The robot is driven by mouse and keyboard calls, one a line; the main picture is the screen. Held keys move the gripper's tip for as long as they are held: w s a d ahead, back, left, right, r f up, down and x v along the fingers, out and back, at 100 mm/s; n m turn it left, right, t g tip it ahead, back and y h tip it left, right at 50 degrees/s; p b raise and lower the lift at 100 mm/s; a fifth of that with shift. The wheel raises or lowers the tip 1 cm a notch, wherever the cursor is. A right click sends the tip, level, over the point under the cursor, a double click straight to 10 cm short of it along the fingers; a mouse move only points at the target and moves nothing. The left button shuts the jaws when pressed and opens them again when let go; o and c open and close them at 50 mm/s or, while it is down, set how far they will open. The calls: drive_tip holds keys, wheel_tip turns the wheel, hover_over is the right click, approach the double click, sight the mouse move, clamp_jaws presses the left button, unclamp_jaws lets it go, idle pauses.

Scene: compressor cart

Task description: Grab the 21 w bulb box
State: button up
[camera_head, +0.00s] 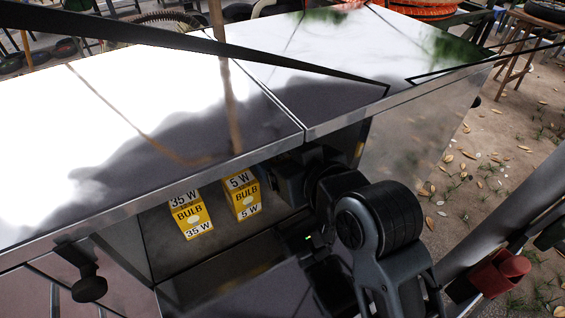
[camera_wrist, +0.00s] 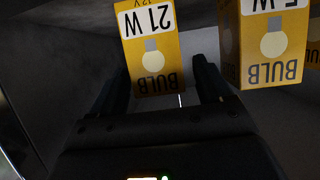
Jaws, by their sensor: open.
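The 21 W bulb box (camera_wrist: 152,52) is yellow and white, and its lettering appears upside down in the wrist view. It stands at the top middle of that view. My gripper (camera_wrist: 160,82) is open, with one dark finger on each side of the box's near end. I cannot tell whether either finger touches it. In the head view, I cannot make out the 21 W box; my arm covers part of the compartment.
The 5 W bulb box (camera_wrist: 272,45) stands close to the right finger; it also shows in the head view (camera_head: 242,196). A 35 W bulb box (camera_head: 192,215) is to its left there. The cart's glossy top (camera_head: 150,120) overhangs the compartment.

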drive_tip(key=shift+w+a+f, duration=0.15)
drive_tip(key=shift+w+a, duration=0.05)
drive_tip(key=shift+w, duration=0.1)
drive_tip(key=shift+c, duration=0.2)
drive_tip(key=c, duration=1)
